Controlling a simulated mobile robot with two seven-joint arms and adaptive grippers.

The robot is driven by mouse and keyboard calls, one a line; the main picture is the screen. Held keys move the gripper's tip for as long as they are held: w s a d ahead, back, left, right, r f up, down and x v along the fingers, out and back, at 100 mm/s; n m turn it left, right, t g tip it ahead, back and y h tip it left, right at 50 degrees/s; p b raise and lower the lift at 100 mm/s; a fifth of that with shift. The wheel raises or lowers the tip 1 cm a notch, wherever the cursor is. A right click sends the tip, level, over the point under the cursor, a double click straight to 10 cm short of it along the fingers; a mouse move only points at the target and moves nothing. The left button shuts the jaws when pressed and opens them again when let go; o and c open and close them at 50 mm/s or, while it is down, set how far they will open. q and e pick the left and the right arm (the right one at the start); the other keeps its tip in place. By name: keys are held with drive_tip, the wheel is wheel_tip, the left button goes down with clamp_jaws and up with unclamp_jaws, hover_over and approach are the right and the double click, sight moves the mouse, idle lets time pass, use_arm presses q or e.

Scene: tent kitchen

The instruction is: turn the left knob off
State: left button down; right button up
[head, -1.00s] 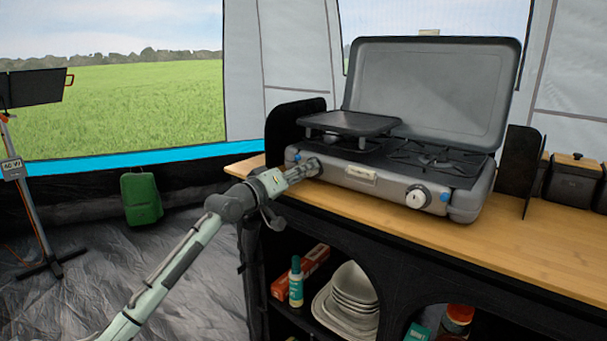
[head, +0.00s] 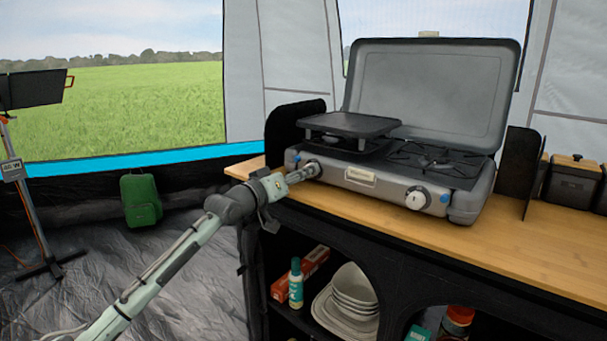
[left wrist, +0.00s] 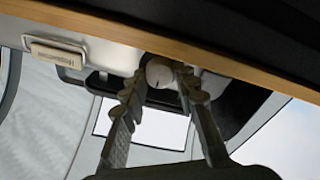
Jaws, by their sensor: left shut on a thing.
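The grey camping stove (head: 335,186) stands on the wooden counter with its lid up. Its left knob (left wrist: 159,72) shows as a pale round face between my fingers in the left wrist view. In the head view that knob is mostly hidden by my left gripper (head: 312,169), which reaches the stove's front left from the left. The gripper is shut on the left knob, one finger on each side. The right knob (head: 417,198) is white, on the front right, and nothing touches it. My right gripper is not in view.
A flat dark griddle plate (head: 350,124) sits over the left burner, above my gripper. The front latch (head: 360,177) is just right of my fingers. The wooden counter (head: 420,236) is bare in front of the stove. Bowls (head: 352,287) stand on the shelf below.

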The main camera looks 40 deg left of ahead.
use_arm(q)
drive_tip(key=c, duration=1.2)
unclamp_jaws()
drive_tip(key=shift+o, duration=0.2)
drive_tip(key=shift+s, duration=0.1)
drive_tip(key=s+a, duration=0.1)
drive_tip(key=s, duration=1)
drive_tip(key=shift+s, duration=0.4)
wheel_tip(320, 180, down, 18)
drive_tip(key=s+d+f+m+g+y, duration=0.1)
drive_tip(key=s+d+g, duration=0.1)
drive_tip(key=s+g, duration=0.15)
drive_tip(key=s+d+f+m+g, duration=0.1)
drive_tip(key=s+d+f+g, duration=0.15)
drive_tip(key=f, duration=0.45)
drive_tip(key=s+d+f+m+g+y, duration=0.1)
drive_tip(key=s+d+f+g, duration=0.1)
drive_tip(key=s+f, duration=0.35)
drive_tip(key=s+d+f+m+g, duration=0.1)
drive_tip(key=s+d+f+g, duration=0.15)
drive_tip(key=f, duration=0.65)
drive_tip(key=s+d+f+m+g, duration=0.2)
drive_tip(key=s+d+f+g, duration=0.2)
drive_tip(key=s+d+f, duration=0.4)
drive_tip(key=s+f, duration=0.1)
drive_tip(key=s, duration=0.2)
drive_tip(key=shift+d+f+m+y, duration=0.2)
drive_tip(key=shift+m+y, duration=0.1)
drive_tip(key=shift+y, duration=0.1)
